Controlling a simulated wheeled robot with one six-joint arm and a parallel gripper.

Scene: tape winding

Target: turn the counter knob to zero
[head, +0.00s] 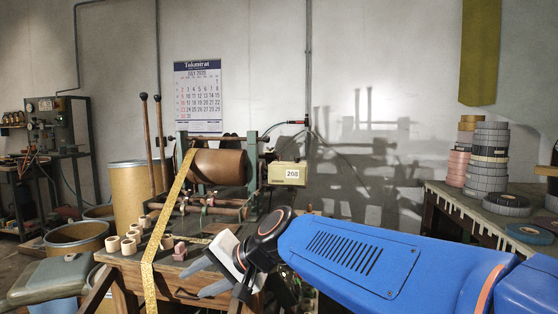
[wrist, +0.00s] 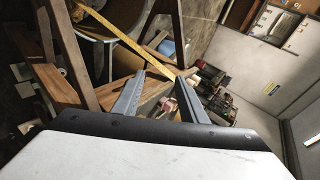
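The counter (head: 288,173) is a small pale yellow box with a white display that seems to read 200; the last digit is hard to read. It is mounted at the right end of the winding machine in the head view. I cannot make out its knob clearly. My gripper (head: 192,282) is below and left of the counter, in front of the wooden bench. Its two grey fingers point left and down, apart from the counter. In the wrist view my gripper (wrist: 162,78) has its fingers spread with nothing held between them. I cannot identify the counter there.
Stacked tape rolls (head: 487,170) are on the right table.

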